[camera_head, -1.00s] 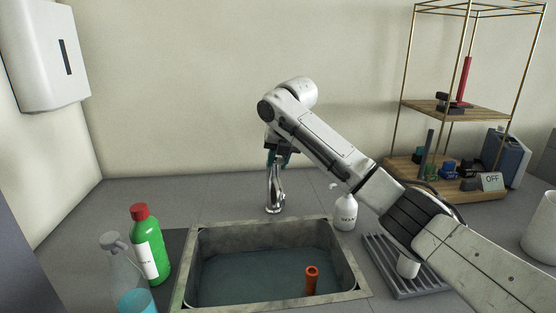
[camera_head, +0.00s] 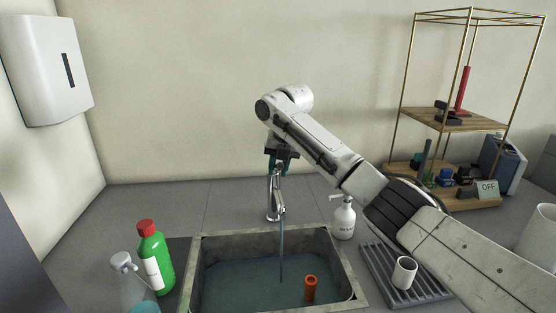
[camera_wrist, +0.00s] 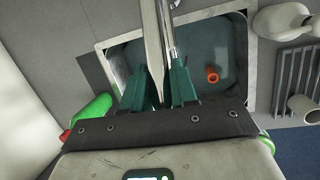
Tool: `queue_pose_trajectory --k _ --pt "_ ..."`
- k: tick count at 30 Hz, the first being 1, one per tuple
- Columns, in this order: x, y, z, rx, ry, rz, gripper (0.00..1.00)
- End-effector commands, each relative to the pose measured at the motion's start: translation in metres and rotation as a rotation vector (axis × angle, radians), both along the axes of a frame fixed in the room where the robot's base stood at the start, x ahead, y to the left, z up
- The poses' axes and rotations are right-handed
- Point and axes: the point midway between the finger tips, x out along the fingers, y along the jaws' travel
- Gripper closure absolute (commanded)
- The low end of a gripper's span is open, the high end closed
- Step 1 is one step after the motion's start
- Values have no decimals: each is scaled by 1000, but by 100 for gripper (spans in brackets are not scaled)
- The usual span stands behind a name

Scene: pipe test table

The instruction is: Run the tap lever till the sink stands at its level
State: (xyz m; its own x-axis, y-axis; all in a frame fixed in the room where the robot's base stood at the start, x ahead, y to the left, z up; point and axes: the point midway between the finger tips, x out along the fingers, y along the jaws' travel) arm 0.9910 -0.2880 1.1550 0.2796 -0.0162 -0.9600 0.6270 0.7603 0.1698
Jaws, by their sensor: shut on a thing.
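The steel tap (camera_head: 274,197) stands at the back edge of the sink (camera_head: 216,239), and a thin stream of water (camera_head: 281,250) falls from its spout. Grey-blue water (camera_head: 240,280) lies in the basin. An orange tube (camera_head: 310,288) stands upright in the water at the right; it also shows in the wrist view (camera_wrist: 212,75). My gripper (camera_head: 278,168) is above the tap, with its green fingers shut at the tap's top. In the wrist view the fingers (camera_wrist: 166,85) close on the tap lever (camera_wrist: 153,50), and the grip itself is partly hidden.
A green bottle with a red cap (camera_head: 156,258) and a clear spray bottle (camera_head: 130,285) stand left of the sink. A white soap bottle (camera_head: 344,220) and a drying rack (camera_head: 374,262) with a white cup (camera_head: 404,272) are at the right. A shelf (camera_head: 440,118) stands behind.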

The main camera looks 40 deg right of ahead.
Motion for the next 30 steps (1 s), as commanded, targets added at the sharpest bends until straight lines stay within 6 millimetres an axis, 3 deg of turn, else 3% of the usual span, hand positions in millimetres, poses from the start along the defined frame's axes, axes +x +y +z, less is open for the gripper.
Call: queue_pose_trajectory --k 13,14,20,30 --pt "0 0 3 11 13 0 100" --pt "0 0 4 11 13 0 72" --pt "0 0 3 12 15 0 53" --pt "-1 0 8 13 14 0 52"
